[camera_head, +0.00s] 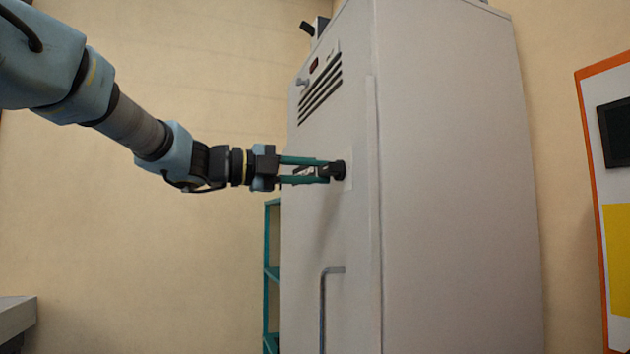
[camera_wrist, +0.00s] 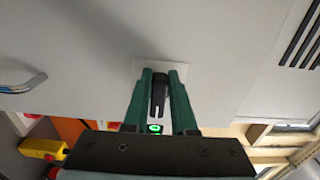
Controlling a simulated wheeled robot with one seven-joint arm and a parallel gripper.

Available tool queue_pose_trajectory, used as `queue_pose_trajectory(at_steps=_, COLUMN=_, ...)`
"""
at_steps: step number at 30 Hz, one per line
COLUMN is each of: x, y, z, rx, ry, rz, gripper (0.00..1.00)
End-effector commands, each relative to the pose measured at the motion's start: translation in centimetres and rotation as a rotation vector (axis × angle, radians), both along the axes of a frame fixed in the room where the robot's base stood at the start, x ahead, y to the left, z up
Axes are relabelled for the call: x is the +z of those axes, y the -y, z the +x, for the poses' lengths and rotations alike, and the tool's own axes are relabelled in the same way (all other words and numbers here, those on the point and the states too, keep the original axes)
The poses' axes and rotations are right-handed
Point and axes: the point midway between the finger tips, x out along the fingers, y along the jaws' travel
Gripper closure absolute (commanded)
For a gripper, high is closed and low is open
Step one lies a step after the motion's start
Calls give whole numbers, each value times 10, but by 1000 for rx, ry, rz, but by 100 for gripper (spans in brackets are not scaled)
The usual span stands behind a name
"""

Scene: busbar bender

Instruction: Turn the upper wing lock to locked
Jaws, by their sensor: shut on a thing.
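The upper wing lock (camera_head: 339,170) is a small black knob on the front of a tall grey cabinet (camera_head: 450,180). My gripper (camera_head: 325,171) reaches it from the left with its two green fingers around it. In the wrist view my gripper (camera_wrist: 160,85) is shut on the black wing of the lock (camera_wrist: 159,92), which stands between the fingertips in front of a pale plate. A small green light or mark (camera_wrist: 155,128) shows just below the wing there. The fingers hide the sides of the wing, and I cannot read any lock marking.
A bent metal handle (camera_head: 324,310) is on the cabinet front below the lock. Dark vent slots (camera_head: 320,95) are above it. A teal shelf frame (camera_head: 270,270) stands behind the cabinet at left. An orange-edged board (camera_head: 590,150) is at far right.

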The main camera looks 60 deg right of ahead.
Motion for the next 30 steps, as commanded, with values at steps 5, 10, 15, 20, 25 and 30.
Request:
queue_pose_trajectory(at_steps=5, x=0, y=0, z=0, rx=-1, ry=15, rz=-10, gripper=100)
queue_pose_trajectory(at_steps=10, x=0, y=0, z=0, rx=-1, ry=17, rz=-11, gripper=100)
queue_pose_trajectory(at_steps=15, x=0, y=0, z=0, rx=-1, ry=16, rz=-10, gripper=100)
queue_pose_trajectory(at_steps=20, x=0, y=0, z=0, rx=-1, ry=16, rz=-10, gripper=58)
queue_pose_trajectory(at_steps=25, x=0, y=0, z=0, rx=-1, ry=15, rz=-10, gripper=45)
queue_pose_trajectory(at_steps=30, x=0, y=0, z=0, rx=0, ry=15, rz=-10, gripper=45)
